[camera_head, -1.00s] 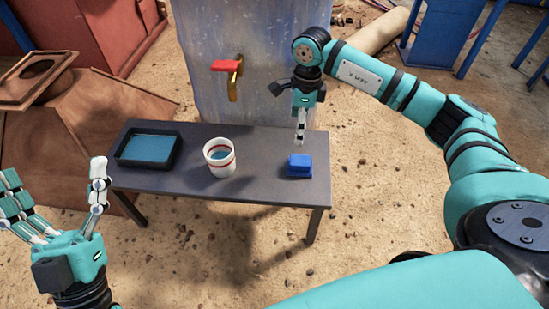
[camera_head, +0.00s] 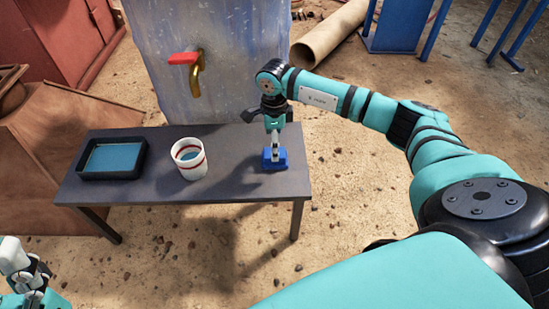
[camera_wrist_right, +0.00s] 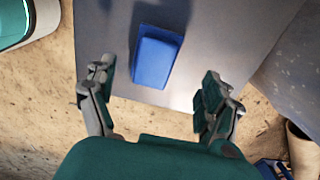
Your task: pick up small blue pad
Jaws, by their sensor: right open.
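The small blue pad (camera_head: 275,158) lies on the right end of the dark grey table (camera_head: 225,190). My right gripper (camera_head: 275,145) points down just above the pad in the head view. In the right wrist view the blue pad (camera_wrist_right: 156,55) lies between and a little beyond the open fingers of my right gripper (camera_wrist_right: 155,90), with room on both sides. Nothing is held. My left gripper (camera_head: 25,280) is at the lower left corner, partly cut off by the picture's edge, so its opening is unclear.
A white cup with red bands (camera_head: 189,160) stands mid-table. A black tray with blue liquid (camera_head: 82,170) is at the table's left. A grey-blue panel with a red-handled tap (camera_head: 185,58) stands behind. The table between cup and pad is clear.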

